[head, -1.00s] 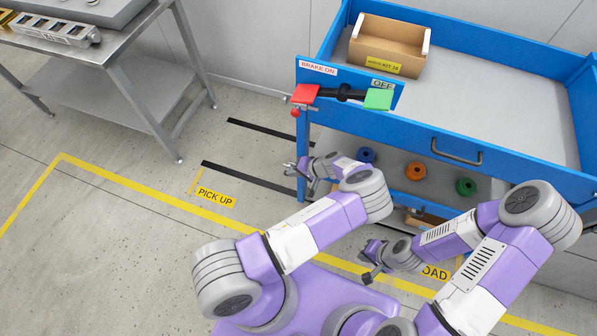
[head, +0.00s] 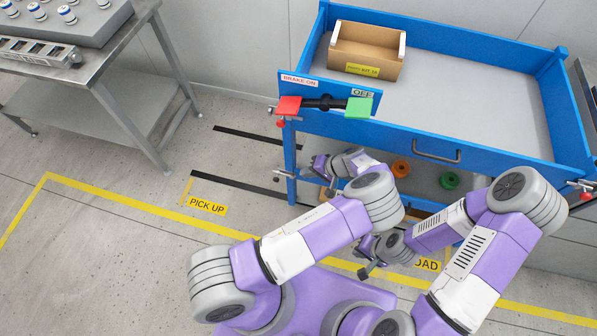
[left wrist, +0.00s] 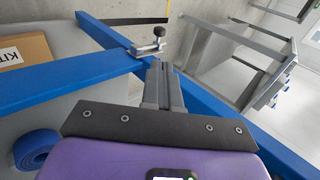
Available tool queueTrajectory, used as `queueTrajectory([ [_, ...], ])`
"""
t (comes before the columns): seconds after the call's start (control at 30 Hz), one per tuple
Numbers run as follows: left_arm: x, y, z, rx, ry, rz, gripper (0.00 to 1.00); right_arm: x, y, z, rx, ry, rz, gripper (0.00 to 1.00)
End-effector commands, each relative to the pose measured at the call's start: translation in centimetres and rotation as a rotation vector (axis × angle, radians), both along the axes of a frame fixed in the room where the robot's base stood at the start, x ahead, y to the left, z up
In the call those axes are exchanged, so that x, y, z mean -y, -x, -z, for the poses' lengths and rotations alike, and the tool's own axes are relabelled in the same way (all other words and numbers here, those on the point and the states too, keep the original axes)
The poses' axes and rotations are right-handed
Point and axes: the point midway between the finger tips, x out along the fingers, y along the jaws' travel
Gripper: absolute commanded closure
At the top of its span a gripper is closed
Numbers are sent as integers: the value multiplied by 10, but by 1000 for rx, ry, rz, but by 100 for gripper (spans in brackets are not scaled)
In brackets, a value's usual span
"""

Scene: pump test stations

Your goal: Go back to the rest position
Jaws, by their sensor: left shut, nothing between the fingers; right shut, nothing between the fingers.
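My left gripper (head: 328,188) is beside the front left corner of the blue cart (head: 400,147), partly hidden by my own arm. In the left wrist view its fingers (left wrist: 161,88) are together with nothing between them, near the cart's blue rails. My right gripper (head: 369,268) hangs low in front of the cart, over the floor beside the yellow line. It is shut and appears empty. Both arms are bent, with their elbows out in front of my base.
The cart carries a cardboard kit box (head: 367,52), a brake bar with red (head: 288,106) and green (head: 359,108) ends, and orange (head: 401,169) and green (head: 449,181) rings below. A blue ring (left wrist: 36,149) shows in the wrist view. A steel table (head: 110,65) stands left; floor between is clear.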

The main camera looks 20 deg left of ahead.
Motion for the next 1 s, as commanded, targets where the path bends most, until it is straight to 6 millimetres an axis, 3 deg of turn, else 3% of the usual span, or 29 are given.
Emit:
queueTrajectory([
  [0.33, 5, 0, -4, -1, 2, 0, 100, 0, 0, -1, 0, 0, 0, 100],
  [0.47, -6, 12, 6, -35, 46, -23, 100, 0, 0, -3, 0, 0, 0, 100],
  [0.57, -24, 40, 29, -98, 151, -66, 100, 0, 0, -6, 0, 0, 0, 100],
  [0.63, -33, 70, 47, -146, 266, -103, 100, 0, 0, -9, 0, 0, 0, 100],
  [0.77, -28, 128, 68, -195, 510, -157, 100, 0, 0, -15, 0, 0, 0, 100],
  [0.87, -12, 162, 68, -183, 690, -184, 100, 0, 0, -19, 0, 0, 0, 100],
  [1.0, 17, 189, 46, -103, 909, -196, 100, 0, 0, -24, 0, 0, 0, 100],
])
